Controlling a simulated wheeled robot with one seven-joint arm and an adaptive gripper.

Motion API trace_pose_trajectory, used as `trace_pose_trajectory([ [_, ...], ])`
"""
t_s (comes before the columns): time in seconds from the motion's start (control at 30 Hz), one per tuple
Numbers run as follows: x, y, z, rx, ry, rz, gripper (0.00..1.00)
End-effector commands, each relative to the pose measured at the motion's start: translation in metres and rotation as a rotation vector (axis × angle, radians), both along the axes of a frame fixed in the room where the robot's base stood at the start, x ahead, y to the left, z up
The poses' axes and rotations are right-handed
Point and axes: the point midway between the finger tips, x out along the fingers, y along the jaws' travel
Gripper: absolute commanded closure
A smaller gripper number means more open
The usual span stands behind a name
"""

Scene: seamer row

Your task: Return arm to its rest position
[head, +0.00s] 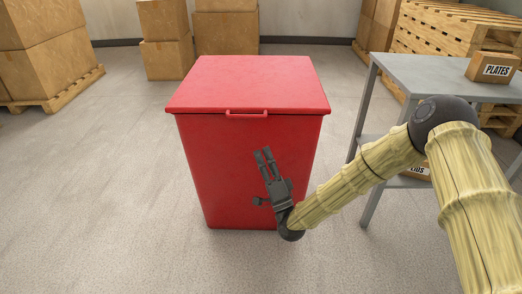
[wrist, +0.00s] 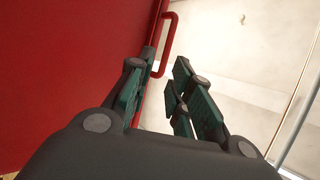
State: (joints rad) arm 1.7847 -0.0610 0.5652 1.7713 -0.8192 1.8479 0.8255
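My gripper (head: 264,158) is in front of the red bin (head: 225,160) in the head view, below its lid handle, with the fingers pointing up. In the wrist view my gripper (wrist: 162,95) has its fingers apart, with a gap between them and nothing in it. The red bin (wrist: 70,60) fills the left of the wrist view. The red handle (wrist: 166,45) stands beyond the left finger there; it also shows on the lid's front edge in the head view (head: 246,114). The lid (head: 248,82) is shut. My arm reaches in from the right.
A grey metal table (head: 425,76) stands at the right, with a box marked PLATES (head: 492,68) on top and another box on its lower shelf, partly hidden by my arm. Cartons and pallets (head: 50,90) stand at the back. The floor left of the bin is clear.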

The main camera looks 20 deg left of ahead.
Motion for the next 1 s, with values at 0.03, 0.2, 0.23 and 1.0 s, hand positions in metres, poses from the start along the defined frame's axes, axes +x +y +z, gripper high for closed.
trace_pose_trajectory([
  [0.03,-0.001,-0.001,-0.001,0.0,0.0,0.0,0.79],
  [0.2,-0.001,-0.001,-0.001,0.001,-0.001,0.0,0.79],
  [0.23,-0.001,-0.001,-0.001,0.001,-0.001,0.0,0.79],
  [1.0,-0.053,-0.098,-0.208,-0.742,0.369,-0.15,0.79],
])
